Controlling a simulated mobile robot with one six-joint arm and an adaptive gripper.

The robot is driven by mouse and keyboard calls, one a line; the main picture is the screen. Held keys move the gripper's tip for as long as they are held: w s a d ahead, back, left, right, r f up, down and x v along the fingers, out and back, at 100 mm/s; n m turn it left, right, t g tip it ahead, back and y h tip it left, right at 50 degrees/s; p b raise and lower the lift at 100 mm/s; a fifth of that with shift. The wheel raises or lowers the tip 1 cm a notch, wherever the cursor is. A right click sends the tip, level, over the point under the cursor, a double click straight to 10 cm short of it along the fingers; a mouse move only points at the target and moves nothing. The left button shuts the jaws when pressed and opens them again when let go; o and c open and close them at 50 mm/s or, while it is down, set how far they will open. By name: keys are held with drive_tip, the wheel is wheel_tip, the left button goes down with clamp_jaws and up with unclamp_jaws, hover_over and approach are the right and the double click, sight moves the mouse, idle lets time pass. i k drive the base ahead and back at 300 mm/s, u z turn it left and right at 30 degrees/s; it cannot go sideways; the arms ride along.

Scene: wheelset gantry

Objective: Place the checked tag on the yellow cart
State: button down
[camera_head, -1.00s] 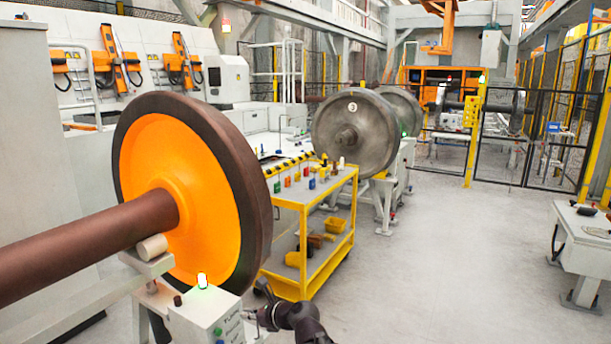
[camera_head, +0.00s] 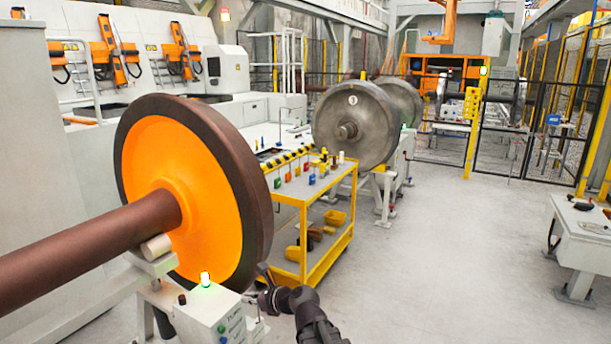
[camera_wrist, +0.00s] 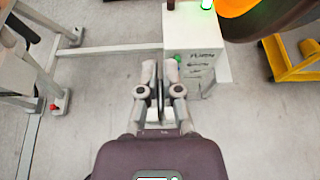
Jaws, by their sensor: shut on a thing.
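My gripper (camera_wrist: 160,72) is shut on a thin dark piece (camera_wrist: 160,92), seen edge-on between the fingers in the wrist view. It is likely the checked tag, but its face and any marking are hidden. In the head view my gripper (camera_head: 264,284) is low, just right of a white control box (camera_head: 215,315) and in front of the yellow cart (camera_head: 303,240), apart from it. The cart's grey top carries several small coloured tags (camera_head: 311,179) and black-yellow pieces. The cart's yellow frame also shows at the right of the wrist view (camera_wrist: 295,74).
A large orange-faced wheel (camera_head: 160,185) on a brown axle stands left of the cart. A grey wheel (camera_head: 352,125) stands behind the cart. Open floor (camera_head: 450,250) lies to the right.

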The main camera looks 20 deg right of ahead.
sight(300, 192)
drive_tip(key=z, duration=0.5)
drive_tip(key=i, duration=1.2)
drive_tip(key=z, duration=0.35)
drive_tip(key=i, duration=1.4)
drive_tip(key=u, duration=0.25)
